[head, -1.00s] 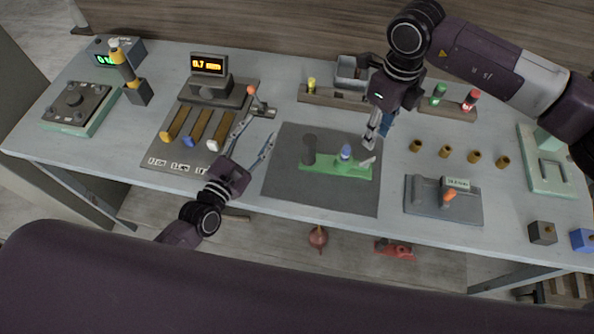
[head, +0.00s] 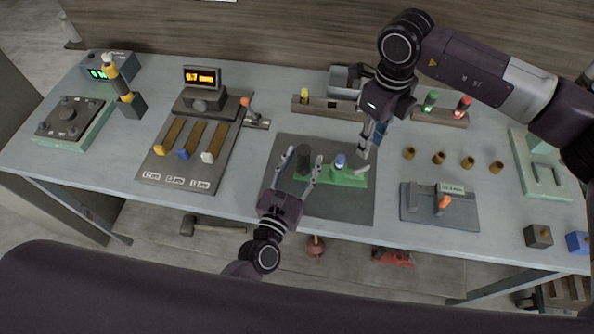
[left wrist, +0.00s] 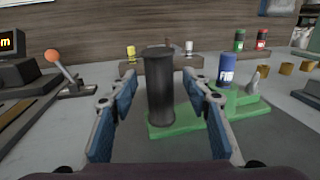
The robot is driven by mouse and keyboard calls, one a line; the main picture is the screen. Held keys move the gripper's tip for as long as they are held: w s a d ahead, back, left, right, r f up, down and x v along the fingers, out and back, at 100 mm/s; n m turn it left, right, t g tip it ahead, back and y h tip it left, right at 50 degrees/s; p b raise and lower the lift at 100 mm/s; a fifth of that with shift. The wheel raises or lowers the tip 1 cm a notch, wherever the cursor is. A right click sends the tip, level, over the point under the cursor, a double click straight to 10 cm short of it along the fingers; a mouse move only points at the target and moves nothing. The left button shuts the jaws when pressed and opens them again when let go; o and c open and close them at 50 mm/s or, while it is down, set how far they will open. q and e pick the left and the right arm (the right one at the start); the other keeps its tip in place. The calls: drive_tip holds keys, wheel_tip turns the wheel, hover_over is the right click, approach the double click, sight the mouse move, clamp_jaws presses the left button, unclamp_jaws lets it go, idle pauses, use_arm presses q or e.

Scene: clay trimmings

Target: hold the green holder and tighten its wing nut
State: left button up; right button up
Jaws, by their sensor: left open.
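The green holder (head: 345,180) lies on a dark mat (head: 338,205). A dark upright post (head: 304,158) stands at its left end, and a blue cylinder (left wrist: 227,72) sits upright in it. A grey wing nut (head: 362,170) is at its right end; it also shows in the left wrist view (left wrist: 253,82). My left gripper (head: 301,157) is open, its fingers pointing at the post. In the left wrist view the post (left wrist: 160,88) appears between the fingers, with no contact visible. My right gripper (head: 363,150) hangs just above the wing nut; its finger gap is unclear.
A grey fixture with an orange knob (head: 443,203) stands right of the mat. Several brass pieces (head: 438,158) stand in a row behind it. A board with coloured levers (head: 190,150) is on the left. A wooden rack (head: 318,105) is at the back.

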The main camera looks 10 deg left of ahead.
use_arm(q)
drive_tip(key=shift+w, duration=0.4)
drive_tip(key=shift+c, duration=0.3)
